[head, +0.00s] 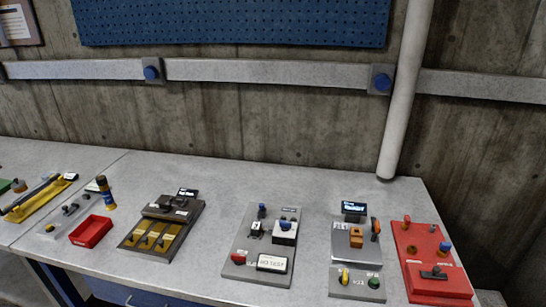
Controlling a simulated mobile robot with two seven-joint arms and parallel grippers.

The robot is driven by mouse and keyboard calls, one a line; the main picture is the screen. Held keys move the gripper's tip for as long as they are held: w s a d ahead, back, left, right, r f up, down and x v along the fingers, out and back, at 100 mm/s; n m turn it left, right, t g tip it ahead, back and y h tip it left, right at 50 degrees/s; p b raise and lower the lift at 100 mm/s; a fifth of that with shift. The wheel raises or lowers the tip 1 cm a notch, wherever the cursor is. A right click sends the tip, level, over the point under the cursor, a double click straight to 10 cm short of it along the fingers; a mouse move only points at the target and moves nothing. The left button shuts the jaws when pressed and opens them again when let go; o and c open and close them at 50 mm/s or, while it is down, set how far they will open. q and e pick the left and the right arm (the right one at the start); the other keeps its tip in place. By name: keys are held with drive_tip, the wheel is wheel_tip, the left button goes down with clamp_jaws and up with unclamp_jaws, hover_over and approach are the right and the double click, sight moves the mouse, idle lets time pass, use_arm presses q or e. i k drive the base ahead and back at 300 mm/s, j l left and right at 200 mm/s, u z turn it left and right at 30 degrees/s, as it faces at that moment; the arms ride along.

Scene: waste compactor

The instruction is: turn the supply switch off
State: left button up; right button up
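No label that I can read marks the supply switch, so I cannot tell which control it is. A grey device (356,241) at right carries a small lit display (354,208), an orange block (356,238) and an upright orange handle (376,228) on its right side. A small plate in front of it has a yellow lever (345,276) and a green knob (374,282). A red panel (425,250) beside it carries a dark switch-like part (434,272) and a blue knob (445,248). Neither of my grippers is in view.
A grey board (250,245) with a red button (238,258) stands mid-table. A dark tray (150,240) with yellow slots, a red bin (91,232) and a yellow tray (30,205) lie left. A white pipe (405,100) rises at the back right.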

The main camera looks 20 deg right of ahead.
sight(344, 279)
drive_tip(key=z, duration=1.35)
